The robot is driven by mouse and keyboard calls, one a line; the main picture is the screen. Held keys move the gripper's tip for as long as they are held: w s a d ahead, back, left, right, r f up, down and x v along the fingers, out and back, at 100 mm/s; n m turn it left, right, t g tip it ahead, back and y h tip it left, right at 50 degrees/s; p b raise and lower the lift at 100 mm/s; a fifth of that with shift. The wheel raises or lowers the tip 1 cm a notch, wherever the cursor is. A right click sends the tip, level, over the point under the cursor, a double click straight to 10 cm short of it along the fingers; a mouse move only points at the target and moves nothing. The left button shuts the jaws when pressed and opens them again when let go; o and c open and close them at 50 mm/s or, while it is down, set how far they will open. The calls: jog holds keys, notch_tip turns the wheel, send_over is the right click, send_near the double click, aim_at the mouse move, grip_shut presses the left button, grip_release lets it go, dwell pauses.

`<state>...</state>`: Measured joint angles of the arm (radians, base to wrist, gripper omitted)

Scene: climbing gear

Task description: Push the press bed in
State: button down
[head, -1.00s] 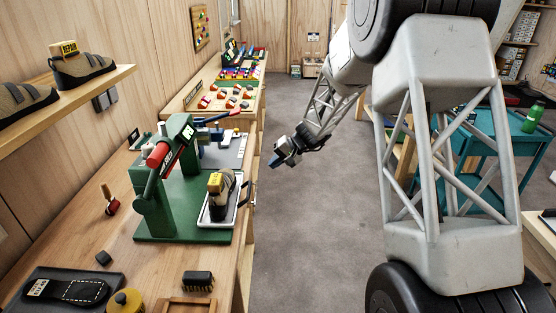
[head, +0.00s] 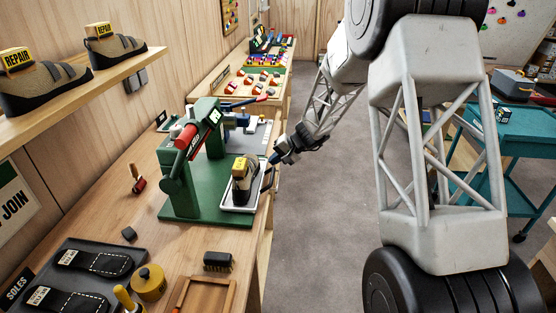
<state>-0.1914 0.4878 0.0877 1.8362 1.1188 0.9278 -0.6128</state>
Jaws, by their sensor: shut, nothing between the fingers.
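The green press (head: 185,170) stands on the wooden bench with its red-gripped lever raised at the front. Its pale press bed (head: 238,207) sticks out to the right of the frame, toward the bench edge, and carries a shoe (head: 242,185) with a yellow label. A dark handle (head: 267,178) is on the bed's right side. My gripper (head: 272,160) is shut and empty, just right of the bed's handle and close to it. I cannot tell whether it touches the handle.
A brush (head: 217,261), a yellow tin (head: 149,282) and dark soles (head: 95,262) lie on the near bench. A shelf (head: 110,75) with labelled shoes is at the left. A teal cart (head: 515,130) stands at the right. The grey floor between is clear.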

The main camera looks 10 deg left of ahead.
aim_at(228, 162)
dwell(0.3)
jog(key=a, duration=1.6)
jog(key=shift+r, duration=0.1)
jog(key=shift+d, duration=0.6)
jog(key=d, duration=0.3)
jog(key=shift+d, duration=0.35)
jog(key=v, duration=0.9)
jog(key=shift+d+r, duration=0.25)
jog(key=shift+r, duration=0.05)
